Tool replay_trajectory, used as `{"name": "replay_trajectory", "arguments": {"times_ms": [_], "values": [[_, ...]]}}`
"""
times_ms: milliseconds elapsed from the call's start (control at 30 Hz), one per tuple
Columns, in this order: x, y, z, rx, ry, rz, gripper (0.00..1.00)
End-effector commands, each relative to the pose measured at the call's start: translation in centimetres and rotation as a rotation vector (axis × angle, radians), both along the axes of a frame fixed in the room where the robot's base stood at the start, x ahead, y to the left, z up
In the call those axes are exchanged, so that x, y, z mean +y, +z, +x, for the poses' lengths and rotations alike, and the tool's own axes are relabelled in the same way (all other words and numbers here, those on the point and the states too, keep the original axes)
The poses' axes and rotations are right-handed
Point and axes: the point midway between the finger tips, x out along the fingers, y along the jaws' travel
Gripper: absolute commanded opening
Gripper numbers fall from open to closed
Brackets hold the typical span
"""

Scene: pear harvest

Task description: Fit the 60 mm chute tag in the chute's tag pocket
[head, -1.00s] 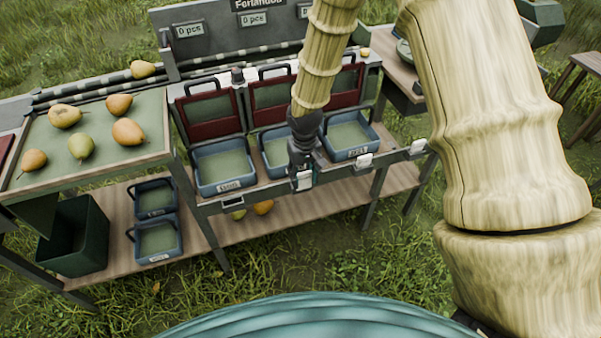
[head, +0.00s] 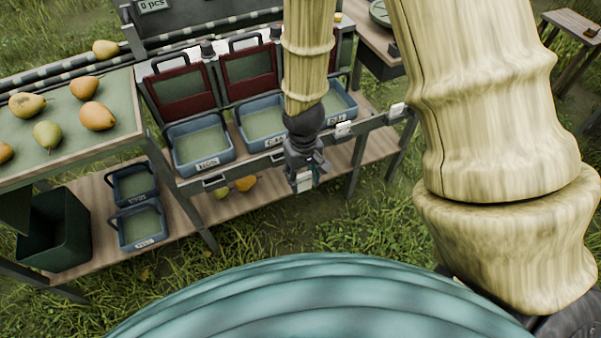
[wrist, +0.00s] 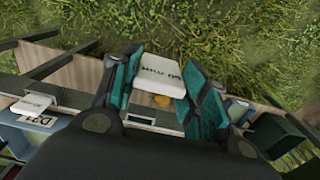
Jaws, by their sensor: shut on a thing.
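My gripper (head: 304,176) is shut on a small white tag (head: 304,184), held on the near side of the sorting stand's front rail. In the wrist view the tag (wrist: 158,73) sits between the two teal finger pads, over grass; its lettering looks like "60 mm", seen upside down. On the rail (head: 245,169) a dark-framed pocket (head: 214,182) shows below the left blue tray, and another (head: 278,158) shows just left of my gripper. White tags sit on the rail farther right, one (head: 344,129) near my gripper and one (head: 397,110) at the right.
Blue trays (head: 181,165) stand behind the rail, with red panels (head: 180,91) behind them. Pears (head: 98,116) lie on the left table. A lower shelf (head: 185,208) holds blue trays and a dark bin. Grass lies open in front of the stand.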

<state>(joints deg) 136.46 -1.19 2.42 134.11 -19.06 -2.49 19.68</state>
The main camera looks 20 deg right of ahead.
Motion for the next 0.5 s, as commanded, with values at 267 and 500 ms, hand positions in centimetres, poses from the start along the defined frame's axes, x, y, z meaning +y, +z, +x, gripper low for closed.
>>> {"name": "replay_trajectory", "arguments": {"times_ms": [267, 500], "values": [[0.0, 1.5, 0.0, 0.000, 0.000, 0.000, 0.24], [0.0, 2.6, 0.1, 0.000, 0.001, 0.000, 0.24]]}}
